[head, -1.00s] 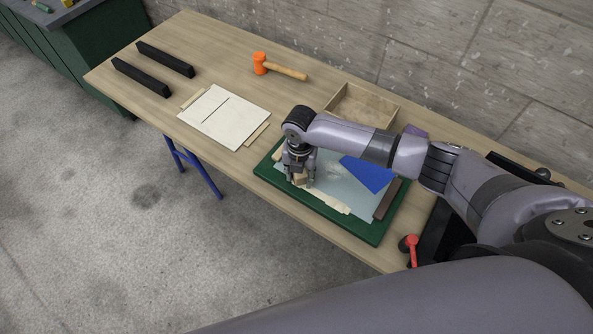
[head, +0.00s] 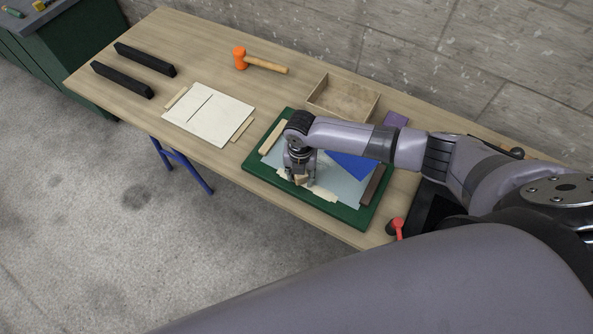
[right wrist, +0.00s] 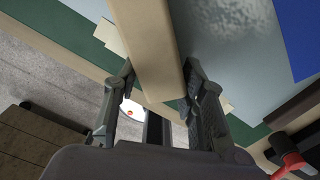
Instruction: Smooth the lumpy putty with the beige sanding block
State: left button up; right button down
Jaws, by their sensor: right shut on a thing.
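My right gripper (head: 301,184) is shut on the beige sanding block (right wrist: 150,45) and points down over the near side of a green-framed panel (head: 362,228). In the right wrist view the block runs lengthwise between both fingers (right wrist: 160,74). A pale cream strip, apparently the putty (head: 325,195), lies along the panel's near edge, just right of the gripper; pale pieces also show beside the block in the right wrist view (right wrist: 227,104). The gripper hides part of the strip. I cannot tell whether block and putty touch. My left gripper is not in view.
On the panel are a blue patch (head: 352,166), a dark brown bar (head: 373,186) and a cream strip (head: 272,137). An open wooden box (head: 343,98) stands behind. An orange mallet (head: 240,59), a white board (head: 208,115) and black bars (head: 122,80) lie leftward. A red-handled tool (head: 397,228) lies right.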

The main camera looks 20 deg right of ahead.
aim_at(331, 197)
jog(key=shift+s+d+f+p, duration=0.15)
jog(key=shift+s+d+p, duration=0.65)
jog(key=shift+s, duration=0.3)
jog(key=shift+s+d+f, duration=0.15)
jog(key=shift+s+d, duration=0.4)
jog(key=shift+s, duration=0.15)
jog(key=shift+s+d, duration=0.85)
jog(key=shift+s, duration=0.15)
jog(key=shift+s+d, duration=0.45)
jog(key=shift+s, duration=0.2)
jog(key=shift+s+d, duration=0.45)
jog(key=shift+s, duration=0.2)
